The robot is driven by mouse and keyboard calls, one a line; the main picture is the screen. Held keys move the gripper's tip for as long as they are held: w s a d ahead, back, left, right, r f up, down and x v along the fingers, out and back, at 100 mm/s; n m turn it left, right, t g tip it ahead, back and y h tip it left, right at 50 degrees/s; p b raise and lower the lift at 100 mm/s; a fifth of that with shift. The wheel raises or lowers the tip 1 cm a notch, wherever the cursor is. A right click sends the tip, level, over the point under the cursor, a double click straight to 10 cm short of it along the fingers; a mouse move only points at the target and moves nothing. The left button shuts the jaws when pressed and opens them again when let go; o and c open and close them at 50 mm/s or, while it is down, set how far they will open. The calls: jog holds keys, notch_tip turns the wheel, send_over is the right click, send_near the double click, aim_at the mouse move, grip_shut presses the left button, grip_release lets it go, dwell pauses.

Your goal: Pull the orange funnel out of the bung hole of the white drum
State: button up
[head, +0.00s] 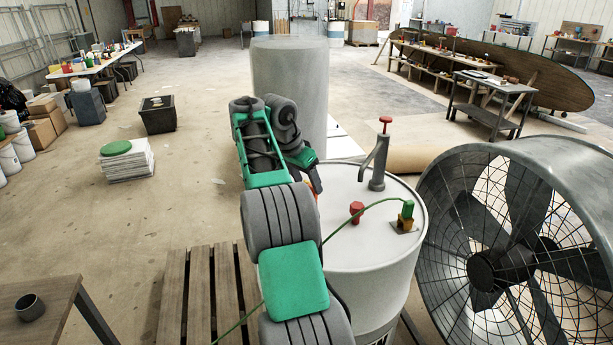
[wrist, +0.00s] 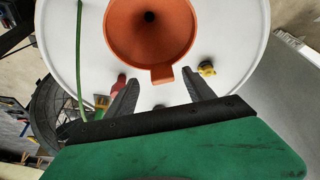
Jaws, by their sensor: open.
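The orange funnel (wrist: 150,60) sits on the top of the white drum in the wrist view, its wide mouth facing the camera. A small tab (wrist: 162,75) on its rim points toward my gripper. My gripper (wrist: 160,85) is open, with one dark finger on each side of that tab and nothing clearly held. I cannot tell whether the fingers touch the funnel. The white drum (head: 350,240) stands at the middle right in the head view. There my arm hides nearly all of the funnel, and only an orange sliver shows. The bung hole is hidden beneath the funnel.
On the drum top stand a pump with a red knob (head: 378,165), a red fitting (head: 356,212) and a green-and-yellow fitting (head: 405,215) with a green cable. A large fan (head: 520,250) is close at right. A grey cylinder (head: 290,85) stands behind. A pallet (head: 205,290) lies at left.

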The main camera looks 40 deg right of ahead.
jog(key=b+x, duration=0.4)
jog(key=x, duration=0.2)
jog(key=shift+f, duration=0.3)
jog(key=shift+d+f+b, duration=0.3)
jog(key=shift+f+b, duration=0.1)
jog(key=shift+r, duration=0.1)
jog(key=shift+c, duration=0.5)
grip_shut()
jog(key=c, duration=0.6)
grip_release()
grip_shut()
jog(key=shift+w+r+p, duration=0.1)
jog(key=shift+r+p, duration=2.65)
jog(key=shift+p, duration=0.3)
